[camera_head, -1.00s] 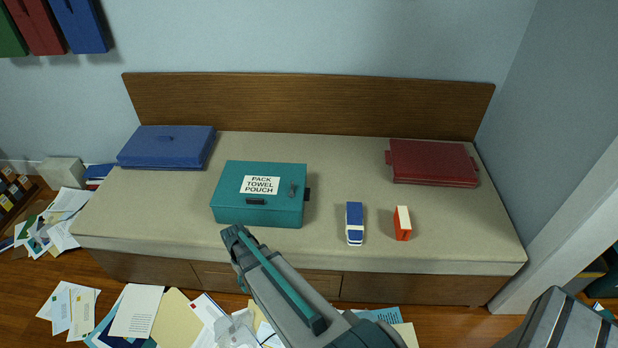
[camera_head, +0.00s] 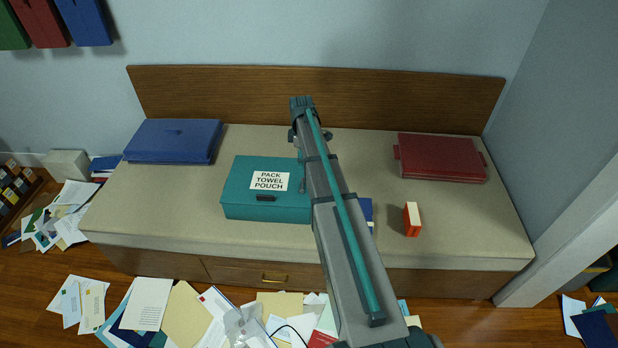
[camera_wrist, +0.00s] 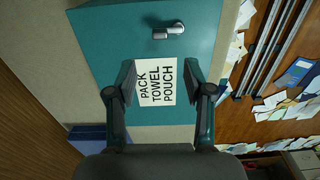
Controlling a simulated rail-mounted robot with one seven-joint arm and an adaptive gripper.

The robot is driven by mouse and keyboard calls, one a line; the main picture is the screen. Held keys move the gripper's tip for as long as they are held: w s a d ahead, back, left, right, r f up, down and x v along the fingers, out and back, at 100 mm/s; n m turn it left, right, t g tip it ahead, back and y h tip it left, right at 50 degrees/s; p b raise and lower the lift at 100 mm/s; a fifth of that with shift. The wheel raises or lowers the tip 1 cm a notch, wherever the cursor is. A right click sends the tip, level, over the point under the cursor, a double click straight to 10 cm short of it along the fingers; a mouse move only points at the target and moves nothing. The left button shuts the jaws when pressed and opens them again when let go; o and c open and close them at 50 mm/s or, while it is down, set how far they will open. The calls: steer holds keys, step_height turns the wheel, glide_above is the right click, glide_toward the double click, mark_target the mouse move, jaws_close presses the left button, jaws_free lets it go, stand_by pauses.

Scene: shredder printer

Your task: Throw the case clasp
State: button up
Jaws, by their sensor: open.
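The teal case (camera_head: 240,190) lies shut on the bench, with a white "PACK TOWEL POUCH" label (camera_head: 269,181) on its lid. A small silver lever-like clasp (camera_wrist: 168,30) sits on the lid beyond the label at the top of the wrist view. In the head view the clasp (camera_head: 302,180) is partly behind my arm. My gripper (camera_wrist: 160,75) is open and empty, its fingers framing the label in the wrist view, short of the clasp. Contact with the lid cannot be told. In the head view my arm hides the gripper's fingers and the case's right end.
A blue case (camera_head: 172,140) lies at the left of the bench (camera_head: 150,210), a dark red case (camera_head: 440,158) at the right. A blue-and-white object (camera_head: 366,210) is mostly behind my arm, near an orange-and-cream block (camera_head: 412,220). A wooden backboard (camera_head: 400,105) stands behind. Papers litter the floor.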

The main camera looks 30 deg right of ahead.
mark_target(302, 179)
step_height(302, 179, down, 11)
steer(key=shift+r+p, duration=0.1)
steer(key=shift+p, duration=1.1)
jaws_close()
